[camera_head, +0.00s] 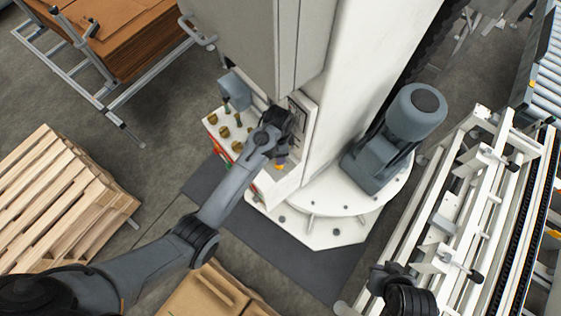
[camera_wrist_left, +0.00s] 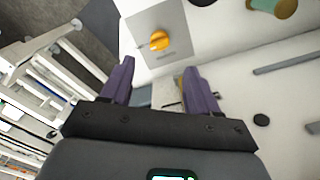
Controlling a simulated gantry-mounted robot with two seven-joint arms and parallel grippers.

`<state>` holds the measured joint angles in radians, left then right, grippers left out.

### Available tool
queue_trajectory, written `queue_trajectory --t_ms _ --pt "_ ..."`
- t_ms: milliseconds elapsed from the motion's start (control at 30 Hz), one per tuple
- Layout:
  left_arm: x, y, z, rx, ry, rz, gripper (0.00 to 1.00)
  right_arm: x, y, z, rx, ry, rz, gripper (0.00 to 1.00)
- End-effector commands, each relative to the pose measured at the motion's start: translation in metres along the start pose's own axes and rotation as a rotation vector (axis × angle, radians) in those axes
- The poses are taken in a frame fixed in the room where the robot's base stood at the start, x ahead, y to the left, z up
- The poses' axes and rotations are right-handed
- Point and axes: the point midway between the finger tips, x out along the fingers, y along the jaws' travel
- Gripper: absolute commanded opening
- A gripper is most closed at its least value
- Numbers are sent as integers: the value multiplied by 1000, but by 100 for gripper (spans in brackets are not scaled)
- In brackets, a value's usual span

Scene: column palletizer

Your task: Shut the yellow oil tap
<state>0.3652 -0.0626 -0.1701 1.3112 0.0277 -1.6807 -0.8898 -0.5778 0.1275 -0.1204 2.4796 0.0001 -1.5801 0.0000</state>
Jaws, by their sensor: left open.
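The yellow oil tap (camera_wrist_left: 159,41) is a small orange-yellow knob on a grey plate (camera_wrist_left: 172,30) on a white panel. In the left wrist view it sits upper centre, beyond and between my left fingertips, apart from them. In the head view a small orange spot that seems to be the tap (camera_head: 280,167) shows just below my left gripper (camera_head: 282,150). My left gripper (camera_wrist_left: 158,72) is open and empty, with its two purple fingers spread. A dark part that looks like my right gripper (camera_head: 392,282) is at the bottom right; its fingers are unclear.
The white cabinet (camera_head: 218,126) with brass fittings and coloured buttons stands beside my left gripper. A tall white column (camera_head: 338,80) and a grey motor (camera_head: 401,130) are to its right. A pallet stack (camera_head: 60,205) is at left, a conveyor frame (camera_head: 455,215) at right.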

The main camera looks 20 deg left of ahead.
Motion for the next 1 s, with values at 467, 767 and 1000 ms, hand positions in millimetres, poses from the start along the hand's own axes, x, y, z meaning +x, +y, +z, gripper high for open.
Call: queue_trajectory --t_ms 467,767,1000 --pt "73 1 0 -1 -1 2 60 -5 -1 -2 4 1 -3 0" --pt "94 1 1 -1 -1 1 60 -4 -2 -1 10 0 -8 0" --pt "96 1 1 -1 0 1 60 -3 -2 -1 11 0 -8 0"
